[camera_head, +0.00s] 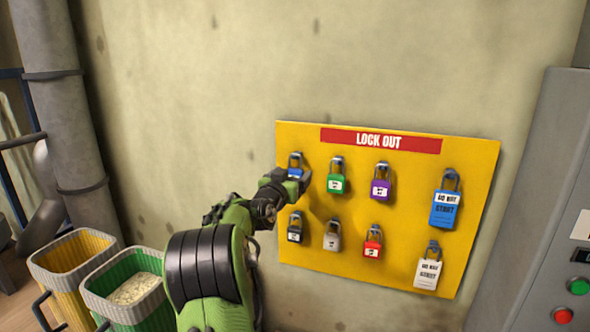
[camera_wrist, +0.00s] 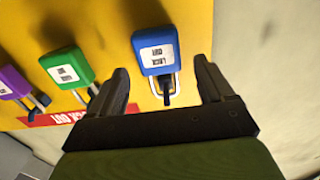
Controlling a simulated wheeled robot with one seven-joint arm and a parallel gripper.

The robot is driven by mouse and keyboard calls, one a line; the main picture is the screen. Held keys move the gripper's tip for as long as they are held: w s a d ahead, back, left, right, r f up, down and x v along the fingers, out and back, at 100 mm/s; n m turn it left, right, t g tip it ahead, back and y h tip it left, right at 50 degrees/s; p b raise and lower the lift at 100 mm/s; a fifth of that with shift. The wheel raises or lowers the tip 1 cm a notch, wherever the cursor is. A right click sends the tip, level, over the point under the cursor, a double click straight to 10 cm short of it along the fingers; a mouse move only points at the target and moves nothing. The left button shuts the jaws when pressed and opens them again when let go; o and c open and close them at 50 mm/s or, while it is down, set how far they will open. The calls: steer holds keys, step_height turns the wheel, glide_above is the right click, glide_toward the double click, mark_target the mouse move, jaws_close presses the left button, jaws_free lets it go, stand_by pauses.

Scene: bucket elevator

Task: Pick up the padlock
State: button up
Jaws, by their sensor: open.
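A blue padlock (camera_head: 295,172) with a white label hangs at the upper left of the yellow lockout board (camera_head: 400,275). My gripper (camera_head: 286,183) is at this padlock and partly covers it in the head view. In the wrist view the blue padlock (camera_wrist: 156,46) hangs upside down in the picture, between the two open fingers of my gripper (camera_wrist: 162,66). A gap shows on each side, so the fingers do not grip it. Other padlocks on the board are green (camera_head: 336,183), purple (camera_head: 380,188), black (camera_head: 295,236), grey (camera_head: 332,242) and red (camera_head: 373,247).
A grey panel with a green button (camera_head: 578,286) stands far right. Yellow (camera_head: 75,252) and green (camera_head: 125,290) bins stand lower left, beside a grey pipe (camera_head: 62,120).

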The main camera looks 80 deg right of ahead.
steer(key=shift+d, duration=1.15)
steer(key=shift+a, duration=0.2)
steer(key=shift+c, duration=0.2)
steer(key=shift+a, duration=0.1)
steer(key=shift+c, duration=1.1)
steer(key=c, duration=0.9)
steer(key=shift+c, duration=0.2)
steer(key=shift+r, duration=0.1)
steer(key=shift+r, duration=0.25)
steer(key=w+a+b, duration=0.1)
steer(key=a+b, duration=0.4)
steer(key=a, duration=1.2)
steer(key=shift+w+a+r, duration=0.3)
steer(key=shift+a+r, duration=0.1)
